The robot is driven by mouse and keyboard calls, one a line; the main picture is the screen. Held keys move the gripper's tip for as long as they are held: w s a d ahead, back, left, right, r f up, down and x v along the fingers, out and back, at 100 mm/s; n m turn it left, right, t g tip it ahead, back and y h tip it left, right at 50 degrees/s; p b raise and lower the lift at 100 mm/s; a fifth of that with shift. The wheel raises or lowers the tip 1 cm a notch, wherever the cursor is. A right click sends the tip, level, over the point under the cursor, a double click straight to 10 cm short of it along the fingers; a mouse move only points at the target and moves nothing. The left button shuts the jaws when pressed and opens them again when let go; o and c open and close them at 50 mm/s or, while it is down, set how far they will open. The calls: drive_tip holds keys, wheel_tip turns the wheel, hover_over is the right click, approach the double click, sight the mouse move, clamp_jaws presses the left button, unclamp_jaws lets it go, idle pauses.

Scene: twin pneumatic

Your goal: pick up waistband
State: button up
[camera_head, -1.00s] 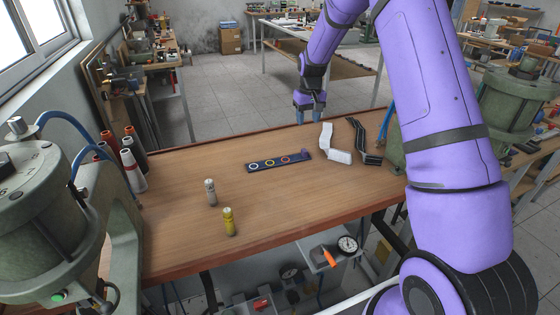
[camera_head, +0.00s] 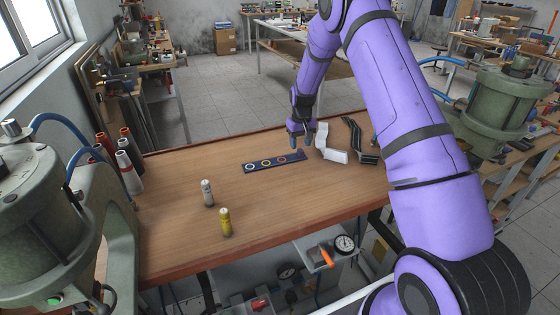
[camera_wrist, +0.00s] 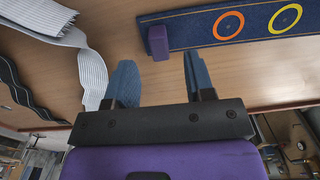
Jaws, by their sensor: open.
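A white ribbed band (camera_head: 333,155) lies folded on the wooden table, and it also shows at the upper left of the wrist view (camera_wrist: 92,72). A black band with pale stripes (camera_head: 358,140) lies just right of it; it shows at the left edge of the wrist view (camera_wrist: 14,86). I cannot tell which of the two is the waistband. My gripper (camera_head: 301,139) is above the table, left of the white band and near the board's right end. In the wrist view its blue fingers (camera_wrist: 160,78) are apart with nothing between them.
A dark blue board (camera_head: 257,164) with coloured rings lies on the table (camera_head: 175,245), a small purple block (camera_wrist: 158,42) at its end. Silver (camera_head: 207,192) and yellow (camera_head: 226,222) cylinders stand nearer. Thread cones (camera_head: 130,168) stand left. Green machines flank the table.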

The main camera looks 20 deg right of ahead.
sight(300, 149)
wheel_tip(300, 149, down, 4)
drive_tip(key=shift+w+r, duration=0.15)
drive_tip(key=shift+r, duration=0.1)
clamp_jaws()
drive_tip(key=shift+r, duration=0.2)
